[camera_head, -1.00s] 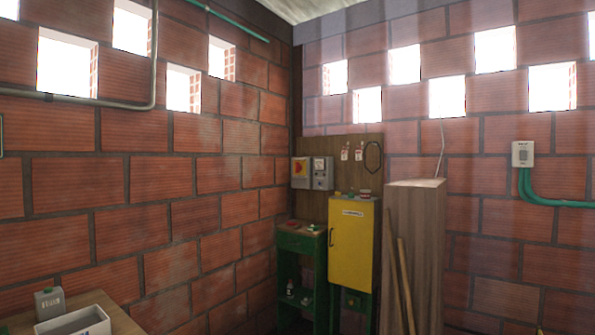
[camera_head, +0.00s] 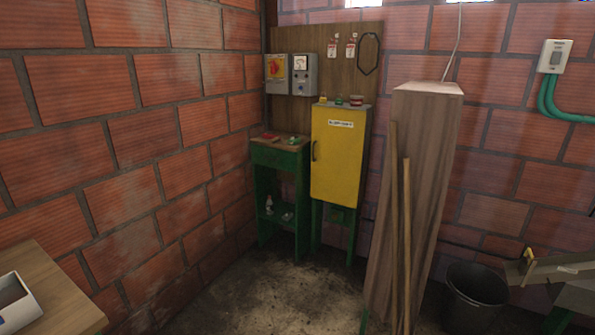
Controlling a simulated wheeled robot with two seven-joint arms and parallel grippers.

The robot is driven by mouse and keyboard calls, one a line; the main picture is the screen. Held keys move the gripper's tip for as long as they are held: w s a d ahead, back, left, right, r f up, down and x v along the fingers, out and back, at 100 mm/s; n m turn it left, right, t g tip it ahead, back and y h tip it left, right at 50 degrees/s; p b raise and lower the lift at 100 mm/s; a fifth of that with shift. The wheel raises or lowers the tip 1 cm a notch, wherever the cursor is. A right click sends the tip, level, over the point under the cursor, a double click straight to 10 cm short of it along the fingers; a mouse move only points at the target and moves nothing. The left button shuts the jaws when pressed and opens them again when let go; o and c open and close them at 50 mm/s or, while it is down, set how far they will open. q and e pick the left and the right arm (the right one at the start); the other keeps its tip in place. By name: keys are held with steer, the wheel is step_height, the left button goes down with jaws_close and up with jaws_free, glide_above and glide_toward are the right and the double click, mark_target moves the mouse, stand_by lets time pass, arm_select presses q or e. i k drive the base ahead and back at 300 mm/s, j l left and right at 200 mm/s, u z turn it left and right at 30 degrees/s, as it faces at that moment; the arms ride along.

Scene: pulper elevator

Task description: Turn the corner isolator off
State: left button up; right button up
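The corner isolator appears to be the grey box with a yellow and red front (camera_head: 277,73), on the wooden backboard (camera_head: 326,55) near the room's corner. Its handle position is too small to tell. A second grey box with a white meter face (camera_head: 304,74) is mounted right beside it. Neither of my grippers shows in the head view.
A green stand (camera_head: 280,152) and a yellow cabinet (camera_head: 337,155) stand below the board. A tall wooden box (camera_head: 428,190) with leaning planks (camera_head: 406,240) is to their right. A black bucket (camera_head: 475,292) is at lower right and a wooden table (camera_head: 55,290) at lower left. Bare floor (camera_head: 270,300) lies between.

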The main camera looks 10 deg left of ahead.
mark_target(274, 68)
steer(key=i+j+u, duration=0.1)
steer(key=i+u, duration=0.35)
steer(key=i, duration=1.15)
